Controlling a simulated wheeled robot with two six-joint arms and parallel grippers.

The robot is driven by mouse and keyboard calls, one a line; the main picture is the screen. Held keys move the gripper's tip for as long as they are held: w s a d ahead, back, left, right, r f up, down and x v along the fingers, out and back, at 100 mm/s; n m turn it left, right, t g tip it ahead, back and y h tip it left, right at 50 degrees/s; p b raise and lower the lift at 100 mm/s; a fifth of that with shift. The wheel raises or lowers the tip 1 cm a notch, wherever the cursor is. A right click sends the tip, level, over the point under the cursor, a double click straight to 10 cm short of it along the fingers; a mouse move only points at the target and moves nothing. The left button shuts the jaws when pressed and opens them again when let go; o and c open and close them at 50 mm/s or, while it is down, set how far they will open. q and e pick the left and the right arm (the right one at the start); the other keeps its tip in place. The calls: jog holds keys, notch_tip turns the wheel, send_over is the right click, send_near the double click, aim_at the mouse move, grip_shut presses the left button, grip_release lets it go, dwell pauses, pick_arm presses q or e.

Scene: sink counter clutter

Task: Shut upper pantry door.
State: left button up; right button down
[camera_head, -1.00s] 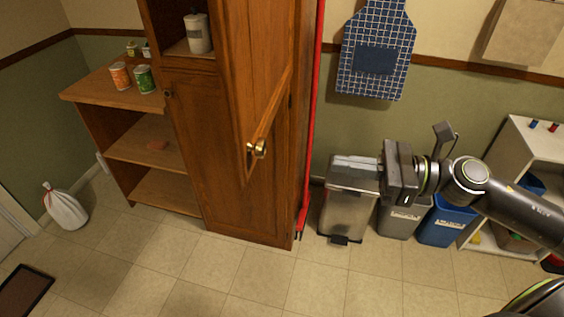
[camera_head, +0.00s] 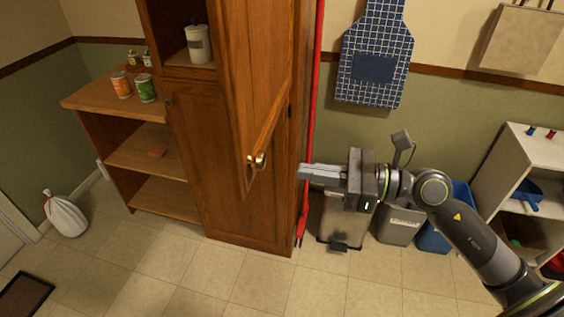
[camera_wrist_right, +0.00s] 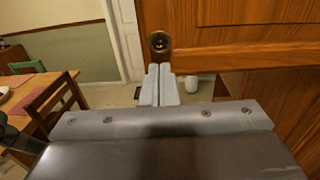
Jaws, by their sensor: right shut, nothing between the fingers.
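The upper pantry door (camera_head: 262,80) stands open, swung out from the wooden pantry cabinet, with its brass knob (camera_head: 257,161) near its lower edge. The knob also shows in the right wrist view (camera_wrist_right: 159,42), just above the fingertips. My right gripper (camera_head: 301,172) is shut and empty. It points left toward the door, to the right of the knob in the head view; I cannot tell whether it touches the door. The lower pantry door (camera_head: 205,160) is closed. My left gripper is not in view.
A white canister (camera_head: 199,44) stands inside the open upper compartment. A red pole (camera_head: 311,120) stands right of the cabinet, with bins (camera_head: 397,226) below my right arm. The floor in front is clear.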

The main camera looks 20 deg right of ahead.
aim_at(264, 166)
jog(key=shift+p+x, duration=1.2)
jog(key=shift+x, duration=1.2)
jog(key=shift+w+a, duration=0.25)
jog(key=shift+a, duration=0.15)
